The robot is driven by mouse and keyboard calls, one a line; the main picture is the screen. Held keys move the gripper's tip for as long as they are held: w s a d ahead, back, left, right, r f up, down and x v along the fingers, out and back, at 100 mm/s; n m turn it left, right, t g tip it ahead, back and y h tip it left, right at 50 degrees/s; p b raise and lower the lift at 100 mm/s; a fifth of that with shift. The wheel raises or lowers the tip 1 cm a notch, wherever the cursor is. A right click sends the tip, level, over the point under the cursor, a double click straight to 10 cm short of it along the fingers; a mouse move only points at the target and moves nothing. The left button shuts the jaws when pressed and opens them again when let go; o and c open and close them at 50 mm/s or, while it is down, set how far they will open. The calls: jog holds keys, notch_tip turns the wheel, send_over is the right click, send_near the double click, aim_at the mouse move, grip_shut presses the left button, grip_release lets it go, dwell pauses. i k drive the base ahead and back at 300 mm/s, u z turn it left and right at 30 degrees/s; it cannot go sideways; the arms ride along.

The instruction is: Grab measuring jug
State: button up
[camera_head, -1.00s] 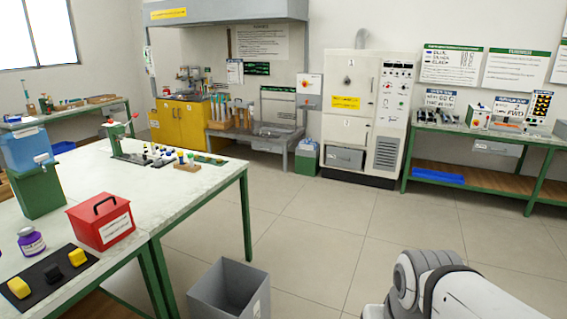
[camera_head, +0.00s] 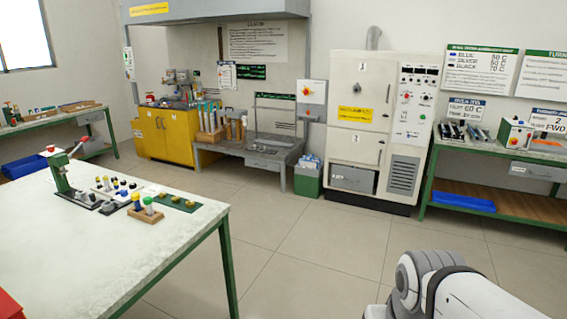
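I cannot make out a measuring jug for certain in this view. Small glassware and bottles (camera_head: 178,88) stand on and behind the yellow cabinet at the back left, too small to tell apart. A rack of upright tubes (camera_head: 210,122) stands on the low bench to the right of it. My gripper is not in view; only a white link of my arm shows at the lower right.
A white table (camera_head: 110,240) with a green press (camera_head: 60,170) and small coloured parts fills the left front. A yellow cabinet (camera_head: 165,135), a grey sink bench (camera_head: 275,150) and a white furnace (camera_head: 370,120) line the back wall. The middle floor (camera_head: 310,240) is clear.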

aim_at(164, 97)
jog(key=i, duration=4.7)
jog(key=u, duration=2)
jog(key=i, duration=4.15)
